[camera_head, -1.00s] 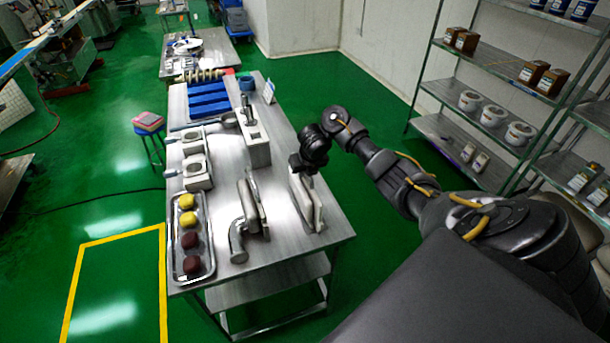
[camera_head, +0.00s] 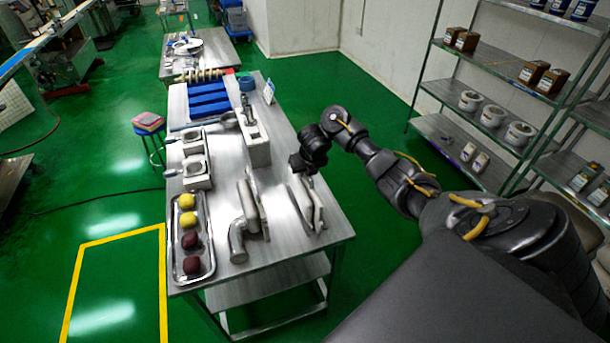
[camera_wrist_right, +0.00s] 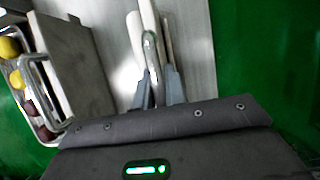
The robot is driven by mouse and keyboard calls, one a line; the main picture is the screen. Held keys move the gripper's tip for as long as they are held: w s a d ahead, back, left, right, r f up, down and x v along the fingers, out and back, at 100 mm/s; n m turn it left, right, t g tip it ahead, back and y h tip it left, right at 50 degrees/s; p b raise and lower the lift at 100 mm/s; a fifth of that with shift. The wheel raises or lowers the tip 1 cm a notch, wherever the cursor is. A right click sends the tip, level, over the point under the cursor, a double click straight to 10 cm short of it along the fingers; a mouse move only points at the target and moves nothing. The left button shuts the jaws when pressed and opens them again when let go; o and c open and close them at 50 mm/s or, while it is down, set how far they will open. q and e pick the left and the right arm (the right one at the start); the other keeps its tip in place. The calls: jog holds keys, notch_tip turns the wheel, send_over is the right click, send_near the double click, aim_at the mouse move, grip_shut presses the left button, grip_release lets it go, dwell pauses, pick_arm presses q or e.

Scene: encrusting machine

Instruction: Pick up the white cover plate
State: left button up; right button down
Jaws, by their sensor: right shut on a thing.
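The white cover plate (camera_head: 316,208) stands on edge near the right side of the steel table, tilted, with a thin plate-like edge at its left. My right gripper (camera_head: 301,171) is at the plate's upper end, its fingers small and dark. In the right wrist view my right gripper (camera_wrist_right: 158,88) is shut on a rounded grey metal part, apparently the handle, at the near end of the white cover plate (camera_wrist_right: 137,42). The plate's lower side is partly hidden. My left gripper is not in view.
A steel table (camera_head: 290,240) carries a grey plate with a pipe-like part (camera_head: 240,235), a tray (camera_head: 177,265) with yellow and brown balls, and an upright block (camera_head: 257,150) behind. Blue bins (camera_head: 208,100) are further back. Shelves (camera_head: 480,120) stand at right.

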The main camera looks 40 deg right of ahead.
jog(key=shift+w+r, duration=0.15)
jog(key=shift+w+r+b, duration=0.3)
jog(key=shift+r+b, duration=0.05)
jog(key=shift+r, duration=0.3)
jog(key=shift+s+r, duration=0.1)
jog(key=shift+r, duration=0.25)
jog(key=shift+s+d+r+b, duration=0.1)
jog(key=shift+s+r+b, duration=0.1)
jog(key=shift+b, duration=0.15)
notch_tip(320, 180, up, 3)
jog(key=shift+r+p, duration=0.1)
jog(key=shift+p, duration=0.75)
jog(key=shift+r, duration=0.25)
jog(key=shift+r+b, duration=0.3)
jog(key=shift+r, duration=1.55)
